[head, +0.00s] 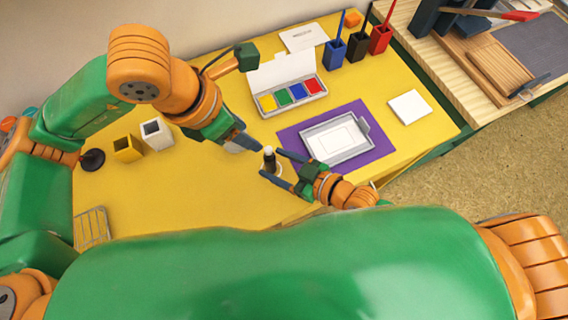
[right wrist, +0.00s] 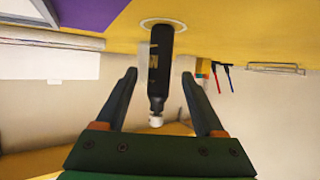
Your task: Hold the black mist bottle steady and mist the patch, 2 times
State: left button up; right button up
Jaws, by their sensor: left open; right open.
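The black mist bottle (head: 268,155) stands upright on a white round spot (head: 264,172) on the yellow table. The right wrist view shows the bottle (right wrist: 160,62) upside down, with its white top (right wrist: 155,121) at the lower end. My right gripper (head: 270,163) is open, its fingers on either side of the bottle with gaps. My left gripper (head: 252,147) is open, just left of the bottle; its fingertips are hard to make out. A grey tray (head: 365,151) on a purple mat (head: 291,138) holds a white sheet (head: 333,139); I cannot tell whether this is the patch.
Behind stands an open box with red, blue, green and yellow pads (head: 290,95). Blue, black (head: 357,46) and red holders stand at the back right. A white card (head: 409,107) lies right of the mat. Yellow and white cups (head: 156,134) stand left.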

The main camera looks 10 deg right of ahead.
jog(key=x, duration=0.5)
jog(key=shift+w+a, duration=0.15)
jog(key=shift+c, duration=0.2)
grip_shut()
pick_arm(q)
grip_shut()
dwell(1.2)
